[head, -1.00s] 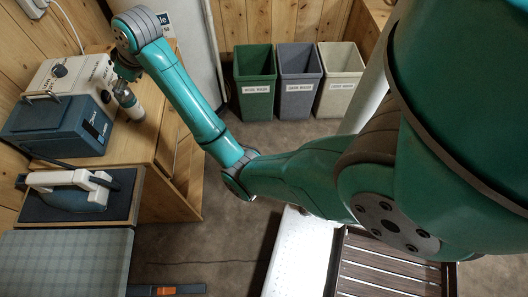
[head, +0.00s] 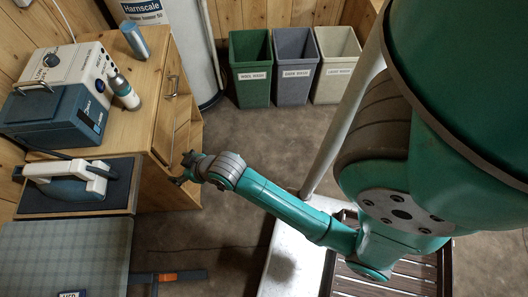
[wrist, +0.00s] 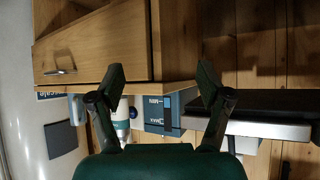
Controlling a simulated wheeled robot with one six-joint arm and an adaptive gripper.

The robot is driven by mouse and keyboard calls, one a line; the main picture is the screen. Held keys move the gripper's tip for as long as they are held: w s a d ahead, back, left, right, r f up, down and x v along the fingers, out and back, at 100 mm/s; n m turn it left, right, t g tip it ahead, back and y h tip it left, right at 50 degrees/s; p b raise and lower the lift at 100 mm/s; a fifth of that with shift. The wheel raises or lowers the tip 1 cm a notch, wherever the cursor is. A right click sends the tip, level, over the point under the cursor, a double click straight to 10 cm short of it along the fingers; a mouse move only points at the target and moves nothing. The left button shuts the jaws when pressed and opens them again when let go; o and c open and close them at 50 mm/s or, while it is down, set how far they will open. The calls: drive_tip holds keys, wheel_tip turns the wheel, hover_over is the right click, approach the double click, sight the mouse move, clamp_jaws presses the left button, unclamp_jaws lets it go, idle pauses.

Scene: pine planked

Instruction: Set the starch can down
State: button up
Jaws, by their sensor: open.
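The can that fits the starch can (head: 124,92) has a grey-white body, a teal band and a dark top. It stands upright on the wooden cabinet top (head: 133,133), just right of the blue case. In the wrist view the can (wrist: 122,120) shows between my fingers, beyond them; its label is too small to read. My gripper (head: 182,171) is open and empty beside the cabinet's front right side, apart from the can. Its two spread fingers also show in the wrist view (wrist: 160,82).
An iron (head: 70,185) rests on a dark pad in front. Three bins (head: 292,68) stand at the back; the floor between is clear.

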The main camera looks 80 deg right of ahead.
drive_tip(key=s+a+t, duration=0.1)
drive_tip(key=s+a, duration=0.2)
drive_tip(key=s, duration=0.6)
drive_tip(key=s+a+r+t, duration=0.1)
drive_tip(key=s+r, duration=0.2)
drive_tip(key=s, duration=0.4)
drive_tip(key=s+a+r+n+t, duration=0.1)
drive_tip(key=s+a+r, duration=0.1)
drive_tip(key=s+r, duration=0.2)
drive_tip(key=s+a+r+t+y, duration=0.1)
drive_tip(key=s+r, duration=0.3)
drive_tip(key=s, duration=0.5)
drive_tip(key=shift+s+a+r, duration=0.2)
drive_tip(key=shift+s+a, duration=0.1)
drive_tip(key=shift+s, duration=0.05)
